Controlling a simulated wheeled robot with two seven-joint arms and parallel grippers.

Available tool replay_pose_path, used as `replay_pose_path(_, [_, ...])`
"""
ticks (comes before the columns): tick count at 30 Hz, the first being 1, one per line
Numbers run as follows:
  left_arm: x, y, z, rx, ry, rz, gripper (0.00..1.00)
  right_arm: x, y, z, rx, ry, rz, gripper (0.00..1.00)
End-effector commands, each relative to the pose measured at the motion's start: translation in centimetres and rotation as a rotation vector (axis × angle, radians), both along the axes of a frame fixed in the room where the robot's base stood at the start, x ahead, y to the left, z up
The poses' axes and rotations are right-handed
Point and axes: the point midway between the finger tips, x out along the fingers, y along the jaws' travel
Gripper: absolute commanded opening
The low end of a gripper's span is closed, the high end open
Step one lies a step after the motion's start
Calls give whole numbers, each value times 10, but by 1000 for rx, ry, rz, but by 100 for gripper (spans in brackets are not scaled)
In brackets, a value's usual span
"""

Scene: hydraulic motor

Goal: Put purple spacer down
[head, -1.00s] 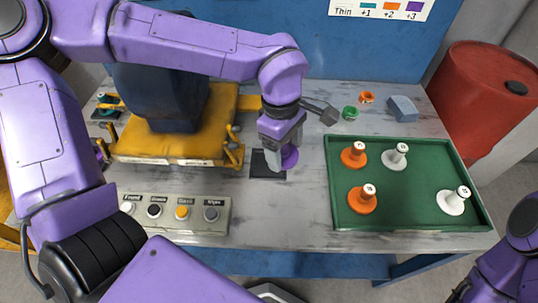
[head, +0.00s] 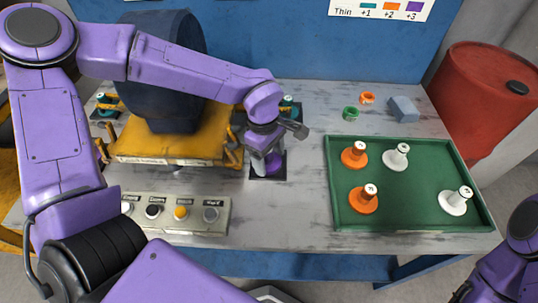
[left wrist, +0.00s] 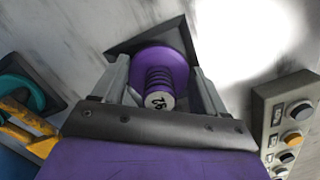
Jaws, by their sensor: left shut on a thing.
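The purple spacer (head: 275,164) is at the dark square pad (head: 281,173) on the table, in front of the yellow fixture's right side. In the left wrist view the spacer (left wrist: 170,62) has a wide purple flange and ribbed stem, with a white numbered end facing the camera. The dark pad (left wrist: 125,48) lies behind it. I cannot tell whether it touches the pad. My left gripper (head: 268,163) is shut on the spacer; its fingers stand on either side of it in the wrist view (left wrist: 163,80). My right gripper is out of view.
A green tray (head: 412,223) with orange and white pieces stands to the right. A button box (head: 170,226) is at the front left. The yellow fixture (head: 160,147) is close to my left gripper. Bare table lies between pad and tray.

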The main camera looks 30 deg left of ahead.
Motion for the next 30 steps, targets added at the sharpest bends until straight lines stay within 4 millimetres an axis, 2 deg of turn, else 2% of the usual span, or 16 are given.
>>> replay_pose_path(1, [0,0,-1,0,0,0,33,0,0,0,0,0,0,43])
replay_pose_path(2, [0,0,-2,0,0,0,76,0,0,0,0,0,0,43])
replay_pose_path(3, [0,0,-2,0,0,0,83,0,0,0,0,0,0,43])
replay_pose_path(14, [0,0,1,0,-1,0,83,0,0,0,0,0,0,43])
replay_pose_path(17, [1,1,16,0,-3,2,83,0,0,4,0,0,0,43])
replay_pose_path(24, [2,9,78,-2,-6,3,83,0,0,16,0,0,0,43])
replay_pose_path(30, [2,13,113,0,-2,2,83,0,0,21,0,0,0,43])
